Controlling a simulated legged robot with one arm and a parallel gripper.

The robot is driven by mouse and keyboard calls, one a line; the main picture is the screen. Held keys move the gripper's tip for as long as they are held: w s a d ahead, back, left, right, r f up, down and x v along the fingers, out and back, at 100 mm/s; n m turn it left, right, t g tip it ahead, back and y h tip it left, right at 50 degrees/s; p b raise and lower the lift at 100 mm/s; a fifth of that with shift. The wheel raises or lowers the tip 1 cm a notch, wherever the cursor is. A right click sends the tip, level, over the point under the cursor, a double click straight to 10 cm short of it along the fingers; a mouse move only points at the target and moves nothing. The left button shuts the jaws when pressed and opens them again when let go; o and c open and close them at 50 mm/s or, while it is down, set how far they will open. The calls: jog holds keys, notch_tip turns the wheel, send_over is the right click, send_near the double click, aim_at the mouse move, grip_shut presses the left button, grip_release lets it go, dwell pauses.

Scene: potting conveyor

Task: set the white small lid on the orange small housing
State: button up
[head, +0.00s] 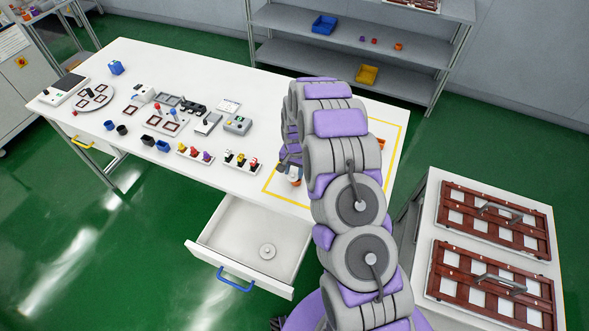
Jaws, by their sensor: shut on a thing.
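My gripper (289,160) points down over the table's yellow-outlined area, left of my arm. It is shut on a small white piece (294,172), seemingly the white small lid; the fingers hide much of it. A small orange piece (296,183), seemingly the orange small housing, shows directly under it. I cannot tell whether lid and housing touch. Another orange thing (381,143) shows at the right edge of my arm, partly hidden by it.
The white table (250,95) carries trays of coloured parts (243,160), dark cups (148,141) and a grey device (237,125) to the left. An open drawer (225,240) holds a round disc (267,251). A side cabinet with brown frames (490,280) stands right.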

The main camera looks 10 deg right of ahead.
jog(key=shift+d, duration=1.25)
jog(key=shift+a, duration=0.9)
jog(key=shift+a+f, duration=0.1)
jog(key=shift+d+f, duration=0.25)
jog(key=shift+d, duration=0.15)
dwell(0.4)
jog(key=o, duration=1.1)
notch_tip(320, 180, up, 17)
jog(key=shift+d+r+p, duration=0.15)
jog(key=shift+d+p, duration=0.05)
jog(key=shift+p, duration=0.2)
